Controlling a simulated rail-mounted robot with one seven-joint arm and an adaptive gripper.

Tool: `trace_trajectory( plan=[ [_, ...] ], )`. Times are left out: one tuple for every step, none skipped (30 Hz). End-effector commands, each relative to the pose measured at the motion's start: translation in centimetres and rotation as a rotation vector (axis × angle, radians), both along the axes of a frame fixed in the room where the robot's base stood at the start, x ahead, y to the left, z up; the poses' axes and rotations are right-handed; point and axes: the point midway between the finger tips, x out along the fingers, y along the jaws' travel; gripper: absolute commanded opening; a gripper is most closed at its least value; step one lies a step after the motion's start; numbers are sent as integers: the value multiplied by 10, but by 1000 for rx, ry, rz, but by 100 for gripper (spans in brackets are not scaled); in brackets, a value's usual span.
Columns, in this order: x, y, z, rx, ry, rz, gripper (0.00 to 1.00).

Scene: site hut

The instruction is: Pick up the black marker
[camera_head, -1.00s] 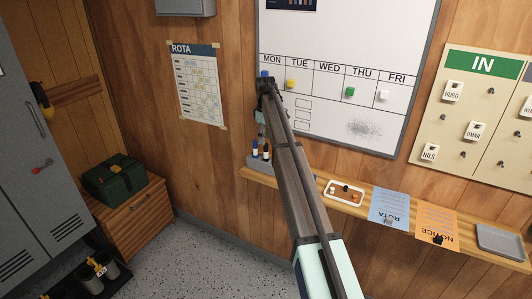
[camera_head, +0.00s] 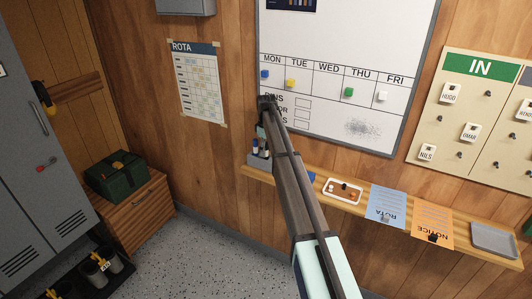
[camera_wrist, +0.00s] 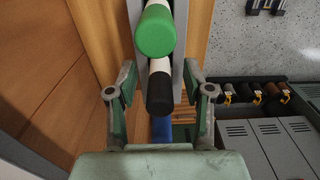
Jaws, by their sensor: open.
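The black marker (camera_wrist: 160,92) has a black end cap and a white body. In the wrist view it stands between a green marker (camera_wrist: 155,30) and a blue marker (camera_wrist: 162,130), along a grey holder (camera_wrist: 184,40). My gripper (camera_wrist: 160,84) is open, with one finger on each side of the black marker and gaps visible on both sides. In the head view my gripper (camera_head: 262,132) is just above the markers in the grey holder (camera_head: 257,162) at the shelf's left end. My arm and gripper partly hide the markers there.
The wooden shelf (camera_head: 350,208) carries a small white tray (camera_head: 343,190), a blue sheet (camera_head: 387,206), an orange sheet (camera_head: 433,222) and a grey tray (camera_head: 494,240). The whiteboard (camera_head: 340,80) is on the wall above.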

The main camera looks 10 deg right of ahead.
Motion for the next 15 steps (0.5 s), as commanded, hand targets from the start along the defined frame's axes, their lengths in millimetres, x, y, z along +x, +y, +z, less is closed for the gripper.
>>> trace_trajectory(
  plan=[
    [0, 0, 0, 0, 0, 0, 51],
    [0, 0, 0, 0, 0, 0, 44],
    [0, 0, 0, 0, 0, 0, 30],
    [0, 0, 0, 0, 0, 0, 19],
    [0, 0, 0, 0, 0, 0, 9],
    [0, 0, 0, 0, 0, 0, 0],
    [0, 0, 0, 0, 0, 0, 0],
    [0, 0, 0, 1, 1, 0, 0],
    [0, 0, 0, 1, 1, 0, 0],
    [0, 0, 0, 1, 1, 0, 0],
    [0, 0, 0, 1, 1, 0, 0],
    [0, 0, 0, 1, 1, 0, 0],
    [0, 0, 0, 1, 1, 0, 0],
    [0, 0, 0, 1, 1, 0, 0],
    [0, 0, 0, 1, 1, 0, 0]
  ],
)
